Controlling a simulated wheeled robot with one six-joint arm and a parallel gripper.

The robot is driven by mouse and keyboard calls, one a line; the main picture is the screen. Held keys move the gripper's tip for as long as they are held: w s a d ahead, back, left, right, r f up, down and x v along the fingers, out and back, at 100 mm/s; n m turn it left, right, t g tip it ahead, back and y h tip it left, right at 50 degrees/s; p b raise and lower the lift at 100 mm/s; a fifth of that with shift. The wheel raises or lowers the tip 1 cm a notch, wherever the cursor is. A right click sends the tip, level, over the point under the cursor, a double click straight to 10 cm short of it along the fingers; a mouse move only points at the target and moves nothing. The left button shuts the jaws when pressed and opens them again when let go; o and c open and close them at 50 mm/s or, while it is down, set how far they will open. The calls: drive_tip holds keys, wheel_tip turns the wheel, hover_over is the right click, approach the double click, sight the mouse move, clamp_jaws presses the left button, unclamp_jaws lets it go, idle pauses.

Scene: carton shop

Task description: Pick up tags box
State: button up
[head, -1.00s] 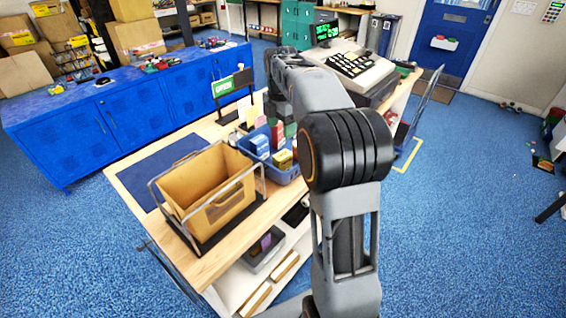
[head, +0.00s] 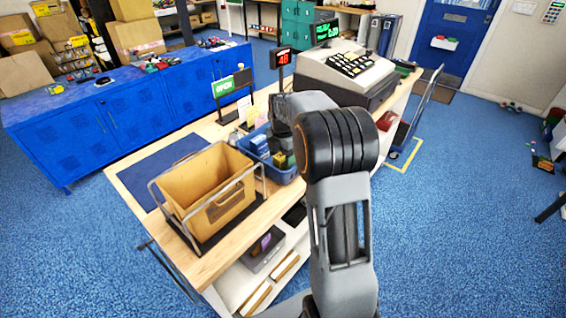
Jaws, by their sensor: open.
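A blue bin (head: 284,178) on the wooden counter holds several small boxes. A blue and white box (head: 260,145) is at its left side, and a yellow box (head: 280,159) is near its front. I cannot read any label, so I cannot tell which one is the tags box. My gripper (head: 285,146) points down at the right part of the bin, low over the boxes. Its fingertips are hidden by the arm and the contents, and I see nothing held between them. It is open.
A tan crate in a wire frame (head: 207,194) stands left of the bin, with a blue mat (head: 160,168) behind it. A cash register (head: 345,70) and a red-lit display (head: 283,58) stand at the back. A small green-topped sign (head: 231,84) is behind the bin.

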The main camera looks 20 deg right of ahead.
drive_tip(key=shift+f, duration=1.05)
drive_tip(key=shift+c, duration=0.4)
drive_tip(key=c, duration=0.9)
drive_tip(key=shift+r, duration=0.1)
drive_tip(key=shift+c, duration=0.2)
